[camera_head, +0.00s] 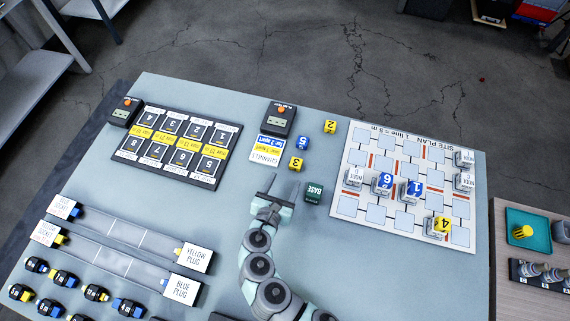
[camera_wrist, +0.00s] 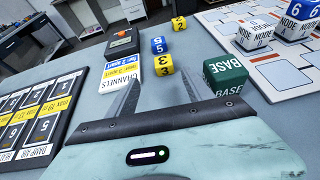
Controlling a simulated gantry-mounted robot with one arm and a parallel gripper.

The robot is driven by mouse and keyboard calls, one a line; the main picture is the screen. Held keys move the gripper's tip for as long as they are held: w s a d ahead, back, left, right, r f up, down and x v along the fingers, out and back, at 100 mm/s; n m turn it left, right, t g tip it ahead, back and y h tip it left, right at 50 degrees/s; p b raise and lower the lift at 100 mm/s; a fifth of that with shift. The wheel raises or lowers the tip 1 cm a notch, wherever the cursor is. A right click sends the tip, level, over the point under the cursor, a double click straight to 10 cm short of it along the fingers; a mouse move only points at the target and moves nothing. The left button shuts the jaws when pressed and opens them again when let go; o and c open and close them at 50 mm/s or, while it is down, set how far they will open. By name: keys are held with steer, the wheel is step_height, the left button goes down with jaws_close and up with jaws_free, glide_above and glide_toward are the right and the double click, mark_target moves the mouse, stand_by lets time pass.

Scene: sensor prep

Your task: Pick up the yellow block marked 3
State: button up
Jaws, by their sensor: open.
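The yellow block marked 3 (camera_head: 296,164) stands on the grey table, right of the channels card. It also shows in the wrist view (camera_wrist: 164,64), beyond my fingertips and between their lines. My gripper (camera_head: 280,188) is open and empty, just in front of the block and apart from it. Its two fingers show in the wrist view (camera_wrist: 160,92). The block's lower part is in plain view and nothing covers it.
A green BASE block (camera_head: 314,193) stands close right of my gripper. A blue block 5 (camera_head: 302,143) and yellow block 2 (camera_head: 330,127) stand behind. The channels card (camera_head: 268,149) and a black device (camera_head: 279,119) lie left. The site plan board (camera_head: 347,204) is at right.

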mark_target(296, 163)
steer(key=shift+w+d+f, duration=0.1)
steer(key=shift+w+d, duration=0.15)
steer(key=shift+w, duration=0.2)
steer(key=x, duration=0.9)
steer(key=shift+w+d+b, duration=0.3)
steer(key=shift+w+b, duration=0.05)
jaws_close()
